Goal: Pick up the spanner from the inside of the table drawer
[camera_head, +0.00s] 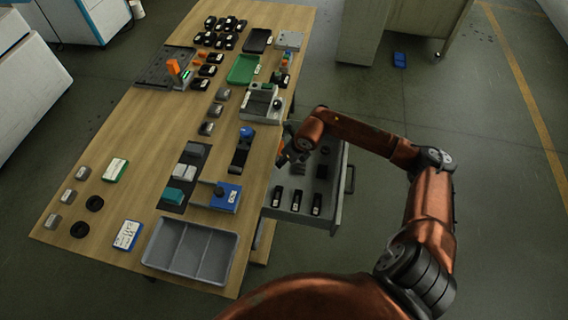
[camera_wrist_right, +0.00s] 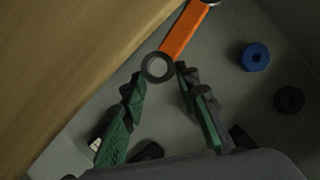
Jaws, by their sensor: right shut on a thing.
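The spanner (camera_wrist_right: 181,32) has an orange handle and a dark grey ring end. In the right wrist view its ring end sits between the fingertips of my right gripper (camera_wrist_right: 160,82), which is shut on it. The handle runs up out of the top of that view. The grey drawer (camera_head: 341,196) is pulled out from the right side of the table (camera_head: 128,155). My left gripper is not in view.
The drawer holds several black items (camera_head: 297,199), plus a blue round piece (camera_wrist_right: 255,57) and a dark round piece (camera_wrist_right: 289,99). The wooden tabletop overhangs closely. A grey divided tray (camera_head: 229,262) and a blue block (camera_head: 227,197) stand on the table. Floor right of the drawer is clear.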

